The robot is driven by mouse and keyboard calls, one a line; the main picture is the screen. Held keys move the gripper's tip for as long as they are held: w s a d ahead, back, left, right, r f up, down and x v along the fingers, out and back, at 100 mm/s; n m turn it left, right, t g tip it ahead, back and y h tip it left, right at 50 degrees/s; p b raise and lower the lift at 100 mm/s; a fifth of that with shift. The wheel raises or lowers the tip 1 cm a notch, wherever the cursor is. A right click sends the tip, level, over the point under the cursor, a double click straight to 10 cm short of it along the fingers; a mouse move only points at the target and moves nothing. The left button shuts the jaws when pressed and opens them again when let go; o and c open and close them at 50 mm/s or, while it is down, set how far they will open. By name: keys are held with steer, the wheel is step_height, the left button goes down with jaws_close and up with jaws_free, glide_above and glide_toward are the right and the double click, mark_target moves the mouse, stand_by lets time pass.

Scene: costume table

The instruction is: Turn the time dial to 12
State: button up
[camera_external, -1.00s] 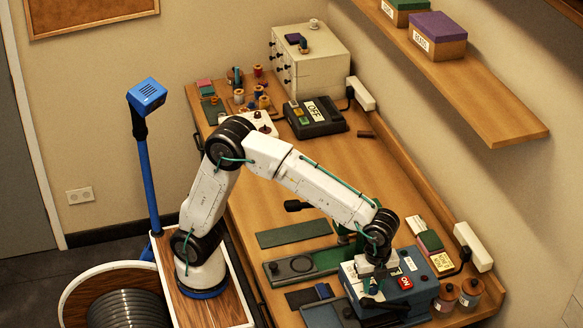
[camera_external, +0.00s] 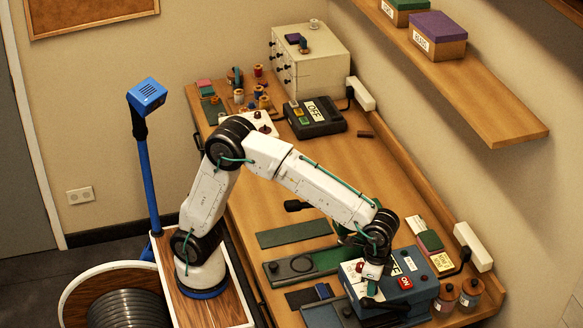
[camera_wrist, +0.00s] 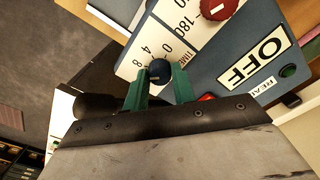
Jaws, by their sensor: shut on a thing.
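The time dial (camera_wrist: 161,72) is a small dark blue knob on a white scale strip marked TIME, with 0, 4 and 8 readable, in the wrist view. A short pale mark shows on the dial, but I cannot tell exactly which number it points at. My gripper (camera_wrist: 158,84) has its green fingers on either side of the dial, shut on it. The dial belongs to a blue box-shaped machine (camera_external: 416,293) at the table's near right end. In the external view my gripper (camera_external: 371,287) is down at the machine's left part and hides the dial.
A red knob (camera_wrist: 218,8) with a scale marked 0 to 180 sits beside the time dial. An OFF sign (camera_wrist: 255,62) and a green light (camera_wrist: 289,71) are also on the panel. Brown jars (camera_external: 470,292) stand right of the machine.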

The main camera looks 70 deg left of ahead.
steer(key=n, duration=0.5)
steer(key=shift+n, duration=0.3)
steer(key=shift+r, duration=0.1)
stand_by(0.3)
steer(key=o, duration=1)
step_height(320, 180, up, 8)
steer(key=shift+f, duration=0.15)
